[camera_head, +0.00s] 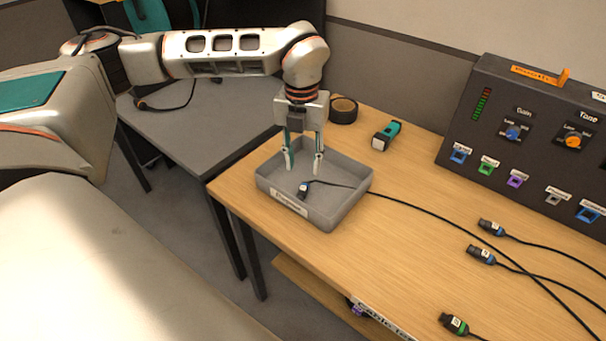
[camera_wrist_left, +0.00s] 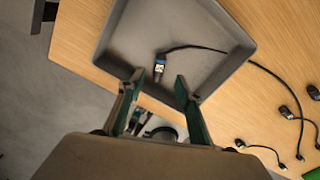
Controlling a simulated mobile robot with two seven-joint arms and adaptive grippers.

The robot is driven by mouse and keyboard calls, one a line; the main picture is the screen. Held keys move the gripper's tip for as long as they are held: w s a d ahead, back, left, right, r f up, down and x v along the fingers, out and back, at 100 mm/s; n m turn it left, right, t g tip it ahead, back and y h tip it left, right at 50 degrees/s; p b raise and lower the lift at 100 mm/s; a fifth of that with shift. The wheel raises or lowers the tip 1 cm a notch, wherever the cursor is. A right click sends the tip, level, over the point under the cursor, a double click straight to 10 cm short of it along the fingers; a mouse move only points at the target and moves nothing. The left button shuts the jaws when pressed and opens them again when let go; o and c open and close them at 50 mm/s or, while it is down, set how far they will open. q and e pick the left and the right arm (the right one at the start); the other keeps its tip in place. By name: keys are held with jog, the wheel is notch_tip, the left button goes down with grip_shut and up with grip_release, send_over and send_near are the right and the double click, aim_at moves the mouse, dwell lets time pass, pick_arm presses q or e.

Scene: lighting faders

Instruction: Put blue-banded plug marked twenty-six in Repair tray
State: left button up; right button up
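A grey tray (camera_head: 349,206) with a label on its front wall, too small to read surely, sits at the left end of the wooden table. A dark plug (camera_head: 303,189) with a cable lies inside the tray; in the left wrist view the plug (camera_wrist_left: 159,68) shows a blue band and a white mark I cannot read. My left gripper (camera_head: 303,168) is over the tray, pointing down, its fingers apart and empty. In the left wrist view the left gripper (camera_wrist_left: 157,88) has the plug just beyond its fingertips, not between them. My right gripper is not in view.
Two blue-banded plugs (camera_head: 481,254) (camera_head: 491,227) and a green-banded plug (camera_head: 454,323) lie on the table at right. A control panel (camera_head: 480,101) with coloured sockets stands behind.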

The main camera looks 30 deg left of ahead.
pick_arm(q)
jog(key=shift+r, duration=2.2)
